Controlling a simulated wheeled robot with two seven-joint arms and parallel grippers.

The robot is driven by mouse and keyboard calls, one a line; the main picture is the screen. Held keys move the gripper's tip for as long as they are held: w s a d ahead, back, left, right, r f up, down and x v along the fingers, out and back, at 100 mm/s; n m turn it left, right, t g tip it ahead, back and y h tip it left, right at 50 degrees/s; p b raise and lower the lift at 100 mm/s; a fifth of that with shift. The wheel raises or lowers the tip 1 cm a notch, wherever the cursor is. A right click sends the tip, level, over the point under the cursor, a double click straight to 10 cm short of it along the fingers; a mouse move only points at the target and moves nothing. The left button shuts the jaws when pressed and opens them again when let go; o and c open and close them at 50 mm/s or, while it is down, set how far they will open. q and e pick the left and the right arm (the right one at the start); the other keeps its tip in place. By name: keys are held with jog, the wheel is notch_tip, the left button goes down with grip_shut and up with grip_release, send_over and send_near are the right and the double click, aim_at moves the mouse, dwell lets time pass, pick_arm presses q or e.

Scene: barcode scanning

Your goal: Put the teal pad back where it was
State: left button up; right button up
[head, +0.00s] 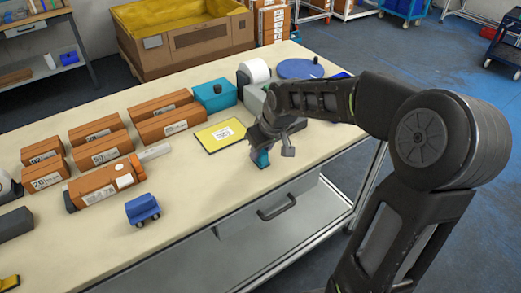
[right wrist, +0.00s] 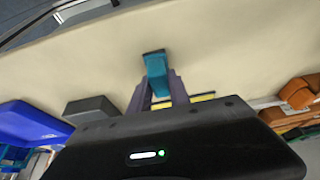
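The teal pad (head: 262,159) is a small upright block near the front edge of the table, right of the yellow card. My right gripper (head: 261,145) is above it, pointing down. In the right wrist view the teal pad (right wrist: 157,70) sits between the two fingers of the right gripper (right wrist: 158,90), which appear closed against its sides. The pad's lower end has a dark face. Whether it touches the table or hangs just above it, I cannot tell. My left gripper is not in view.
A yellow card (head: 220,134) with a label lies left of the pad. A blue toy-like block (head: 142,209) and several brown boxes (head: 106,187) are farther left. A teal box (head: 215,94), a white roll (head: 254,72) and a blue disc (head: 299,68) stand behind. Table front-centre is clear.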

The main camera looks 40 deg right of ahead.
jog(key=o, duration=0.4)
jog(key=shift+r, duration=0.1)
jog(key=shift+r, duration=0.2)
jog(key=v, duration=1.1)
jog(key=shift+s+r, duration=0.2)
jog(key=shift+r, duration=0.15)
